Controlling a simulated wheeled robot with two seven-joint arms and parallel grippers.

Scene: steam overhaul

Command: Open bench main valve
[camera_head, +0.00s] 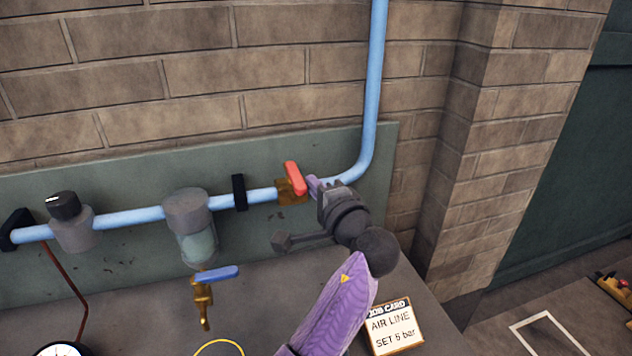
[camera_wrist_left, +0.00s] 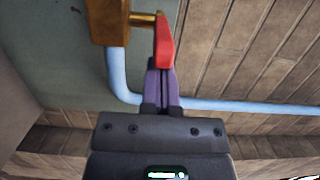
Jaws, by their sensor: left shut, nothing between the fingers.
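The main valve has a brass body (camera_head: 288,194) set in the blue pipe and a short red lever (camera_head: 294,177). The lever stands steeply across the line of the pipe. In the left wrist view the red lever (camera_wrist_left: 165,45) and brass body (camera_wrist_left: 106,20) are at the top. My left gripper (camera_head: 313,184) is just right of the lever, with its purple fingers shut and nothing between them. In the left wrist view its fingertips (camera_wrist_left: 160,68) are at the lever's lower end, seemingly touching or very near. My right gripper is not in view.
The blue pipe (camera_head: 130,216) carries a regulator with a black knob (camera_head: 64,206) and a filter bowl (camera_head: 197,243). Below the bowl is a blue-handled brass drain tap (camera_head: 216,274). A job card (camera_head: 393,328) reads "AIR LINE SET 5 bar". A gauge (camera_head: 61,350) is at lower left.

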